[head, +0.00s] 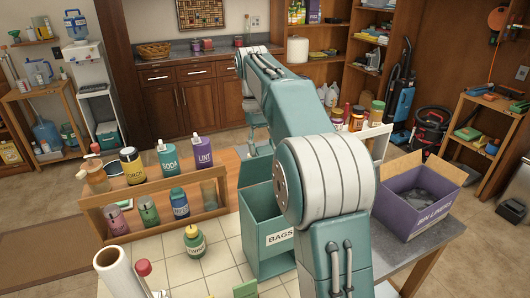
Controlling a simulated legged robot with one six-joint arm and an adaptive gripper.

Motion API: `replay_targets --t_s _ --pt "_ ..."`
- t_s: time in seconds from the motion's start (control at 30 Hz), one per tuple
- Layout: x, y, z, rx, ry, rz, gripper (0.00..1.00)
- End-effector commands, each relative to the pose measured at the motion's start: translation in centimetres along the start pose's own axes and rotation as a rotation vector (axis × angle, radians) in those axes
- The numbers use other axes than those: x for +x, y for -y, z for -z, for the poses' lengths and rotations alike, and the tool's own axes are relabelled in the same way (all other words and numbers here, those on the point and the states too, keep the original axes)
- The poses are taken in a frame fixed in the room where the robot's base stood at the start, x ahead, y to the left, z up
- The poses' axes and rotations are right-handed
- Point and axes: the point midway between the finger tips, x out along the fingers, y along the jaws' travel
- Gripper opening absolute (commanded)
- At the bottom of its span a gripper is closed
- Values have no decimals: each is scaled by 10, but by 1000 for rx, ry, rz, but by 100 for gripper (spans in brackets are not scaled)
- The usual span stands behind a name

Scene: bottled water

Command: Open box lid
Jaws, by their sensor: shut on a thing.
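A teal box (266,258) labelled BAGS stands on the tiled counter (205,270). Its lid (254,170) is raised at the back, and the box's dark inside shows below it. My gripper (258,146) is at the top of the lid, beyond the box, and is shut on it. My arm covers the right side of the box and part of the lid. The fingertips are small and partly hidden.
A wooden rack (150,222) with several bottles stands left of the box. An open purple box (410,205) stands right. Jars (356,117) stand behind.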

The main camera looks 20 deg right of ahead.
Motion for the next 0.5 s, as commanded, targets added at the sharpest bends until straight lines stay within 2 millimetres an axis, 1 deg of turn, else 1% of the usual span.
replay_targets --t_s 0.03,0.2,0.5 --pt "2 1 4 -2 28 2 0" --pt "1 0 9 -1 81 1 0" --pt "0 0 11 -1 116 2 0"
